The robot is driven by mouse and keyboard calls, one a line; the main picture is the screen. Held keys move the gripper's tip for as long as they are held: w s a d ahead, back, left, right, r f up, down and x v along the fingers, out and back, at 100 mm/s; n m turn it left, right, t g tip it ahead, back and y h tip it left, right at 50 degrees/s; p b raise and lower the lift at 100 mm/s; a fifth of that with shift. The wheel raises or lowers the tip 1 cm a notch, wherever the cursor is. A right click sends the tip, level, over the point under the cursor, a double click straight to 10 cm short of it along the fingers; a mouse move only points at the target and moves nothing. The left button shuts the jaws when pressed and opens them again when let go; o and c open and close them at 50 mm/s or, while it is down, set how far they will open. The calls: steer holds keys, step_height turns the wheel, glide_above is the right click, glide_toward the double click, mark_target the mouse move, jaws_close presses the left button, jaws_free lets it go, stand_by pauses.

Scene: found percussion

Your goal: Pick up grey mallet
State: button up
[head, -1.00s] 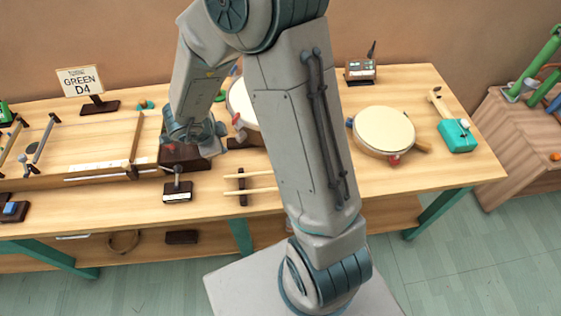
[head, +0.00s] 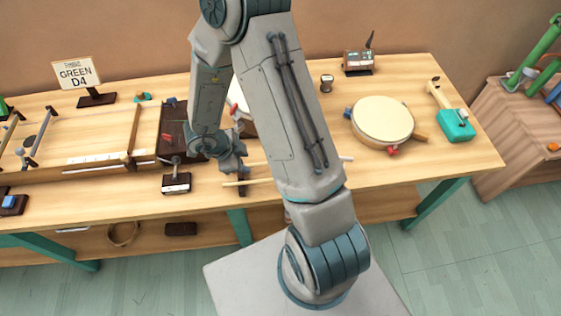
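My gripper (head: 238,163) is low over the middle of the table, just above the left part of two pale wooden sticks (head: 262,180) on a dark rest (head: 243,203). Whether it touches them, and whether its fingers are open or shut, I cannot tell. My arm hides the middle of the sticks; a pale end shows to the right of my arm. No grey mallet head can be made out on them. A small dark-grey knob on a rod (head: 176,161) stands on a labelled dark block (head: 176,184) left of my gripper.
The wooden table (head: 330,115) carries a cream drum (head: 383,120), a teal-ended tool (head: 456,126), a device with a dial (head: 358,62) and a "GREEN D4" sign (head: 77,73). A long wooden frame (head: 85,135) fills the left. Another drum is partly behind my arm.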

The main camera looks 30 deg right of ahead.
mark_target(250, 165)
steer(key=x, duration=0.4)
steer(key=shift+w+d+f, duration=0.15)
steer(key=shift+w+f, duration=0.05)
steer(key=shift+f, duration=0.05)
jaws_close()
steer(key=shift+r, duration=0.1)
